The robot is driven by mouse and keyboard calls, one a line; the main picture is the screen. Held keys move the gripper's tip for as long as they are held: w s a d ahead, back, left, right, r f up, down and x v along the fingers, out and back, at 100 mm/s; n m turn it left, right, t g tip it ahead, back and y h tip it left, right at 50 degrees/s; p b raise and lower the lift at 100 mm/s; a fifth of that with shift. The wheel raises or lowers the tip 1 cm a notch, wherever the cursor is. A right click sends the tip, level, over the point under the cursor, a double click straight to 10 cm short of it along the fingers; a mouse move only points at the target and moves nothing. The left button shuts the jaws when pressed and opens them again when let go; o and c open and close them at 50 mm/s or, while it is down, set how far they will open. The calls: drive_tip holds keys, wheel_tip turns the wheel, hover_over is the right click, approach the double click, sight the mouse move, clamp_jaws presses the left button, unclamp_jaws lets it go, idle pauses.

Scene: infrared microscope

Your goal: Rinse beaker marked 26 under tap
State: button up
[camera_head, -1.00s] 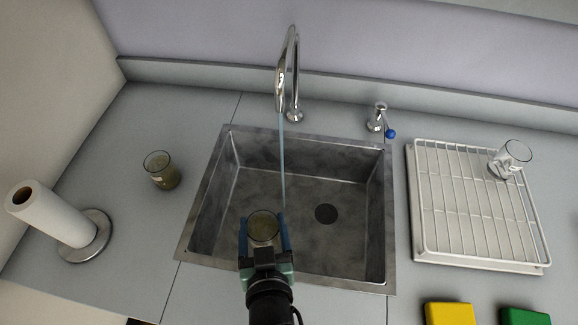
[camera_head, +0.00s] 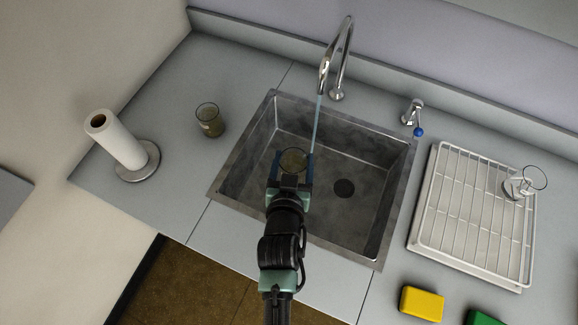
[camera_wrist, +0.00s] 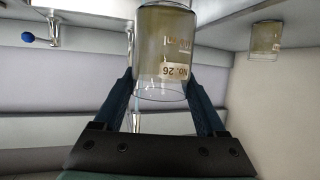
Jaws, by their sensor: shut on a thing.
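My gripper (camera_head: 293,170) is shut on a glass beaker (camera_head: 293,159) over the front left part of the sink (camera_head: 262,104). In the wrist view the beaker (camera_wrist: 165,55) carries a label reading No. 26, which appears upside down, and it has a brownish-green tint. It sits between the two blue fingers of my gripper (camera_wrist: 168,95). The tap (camera_head: 338,60) stands at the back of the sink, and a thin bluish stream of water (camera_head: 317,122) falls from it. The stream passes close to the beaker's right side; I cannot tell whether it enters the beaker.
Another brownish beaker (camera_head: 210,121) stands on the counter left of the sink, by a paper towel roll (camera_head: 118,140). A white drying rack (camera_head: 433,200) on the right holds a clear beaker (camera_head: 522,183). Yellow (camera_head: 422,304) and green (camera_head: 484,318) blocks lie in front.

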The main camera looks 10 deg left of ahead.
sight(300, 156)
drive_tip(key=w+d+f+b, duration=0.1)
drive_tip(key=w+d+b, duration=0.1)
drive_tip(key=w, duration=0.4)
drive_tip(key=w+d+f+b, duration=0.1)
drive_tip(key=w+d+b, duration=0.1)
drive_tip(key=w, duration=0.5)
drive_tip(key=shift+d+b, duration=0.15)
drive_tip(key=shift+b, duration=0.75)
drive_tip(key=shift+s, duration=0.1)
idle(1.9)
drive_tip(key=shift+s+a+p, duration=0.5)
drive_tip(key=shift+s+p, duration=0.2)
drive_tip(key=shift+s, duration=0.9)
drive_tip(key=shift+s+a+p, duration=0.55)
drive_tip(key=shift+s+p, duration=0.2)
drive_tip(key=shift+s, duration=0.8)
drive_tip(key=shift+s+a+p, duration=0.5)
drive_tip(key=shift+s+p, duration=0.2)
drive_tip(key=shift+s, duration=0.9)
